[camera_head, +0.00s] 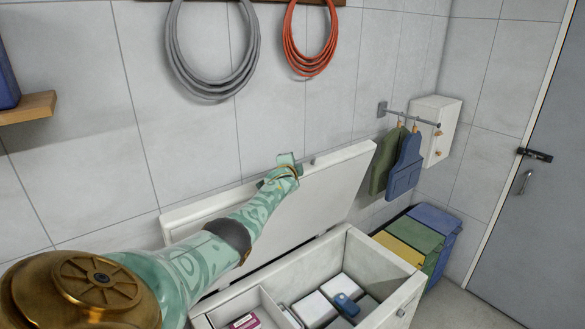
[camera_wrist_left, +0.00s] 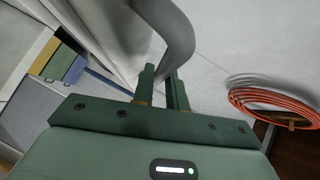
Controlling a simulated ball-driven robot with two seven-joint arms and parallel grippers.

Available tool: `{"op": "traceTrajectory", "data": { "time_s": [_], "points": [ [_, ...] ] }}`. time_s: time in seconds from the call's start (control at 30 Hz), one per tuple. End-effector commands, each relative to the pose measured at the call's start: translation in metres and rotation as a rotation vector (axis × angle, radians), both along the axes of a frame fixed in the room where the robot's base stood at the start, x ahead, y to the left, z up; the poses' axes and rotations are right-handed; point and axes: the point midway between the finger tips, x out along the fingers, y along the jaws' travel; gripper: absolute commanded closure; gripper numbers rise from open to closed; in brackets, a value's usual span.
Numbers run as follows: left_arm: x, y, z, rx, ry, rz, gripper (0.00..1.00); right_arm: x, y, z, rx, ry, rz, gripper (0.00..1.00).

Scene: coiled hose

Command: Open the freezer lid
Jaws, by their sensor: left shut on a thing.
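The chest freezer (camera_head: 394,311) stands against the tiled wall. Its white lid (camera_head: 335,180) is raised steeply, tilted back toward the wall, and the inside is open to view. My left arm reaches across the lid, and my left gripper (camera_head: 284,168) is at the lid's upper edge. In the left wrist view the gripper (camera_wrist_left: 163,82) is shut on the grey curved handle (camera_wrist_left: 178,38), beside the white lid (camera_wrist_left: 100,35). In the head view my gripper mostly hides the handle. My right gripper is not in view.
Inside the freezer are white boxes (camera_head: 313,309), a blue item (camera_head: 345,304) and a pink box (camera_head: 244,322). A grey hose (camera_head: 211,94) and an orange hose (camera_head: 309,72) hang above.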

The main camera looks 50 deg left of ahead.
Motion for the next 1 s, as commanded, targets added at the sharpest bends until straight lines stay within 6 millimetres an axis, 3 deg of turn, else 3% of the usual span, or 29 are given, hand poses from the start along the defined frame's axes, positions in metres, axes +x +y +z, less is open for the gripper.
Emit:
{"op": "traceTrajectory", "data": {
  "time_s": [0.2,0.23,0.3,0.73,1.0],
  "points": [
    [0.001,0.0,0.003,0.004,-0.002,0.0,1.0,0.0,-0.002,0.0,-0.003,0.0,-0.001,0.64],
    [0.001,0.0,0.003,0.004,-0.002,0.0,0.83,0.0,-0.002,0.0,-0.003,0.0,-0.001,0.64],
    [0.001,0.0,0.003,0.004,-0.002,0.0,0.64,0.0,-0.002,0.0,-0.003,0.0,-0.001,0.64],
    [-0.004,-0.004,0.004,0.004,0.002,-0.001,0.64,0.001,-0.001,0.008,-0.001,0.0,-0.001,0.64],
    [-0.033,-0.027,0.014,0.005,0.001,-0.003,0.64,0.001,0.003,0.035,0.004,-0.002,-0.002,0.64]
  ]
}}
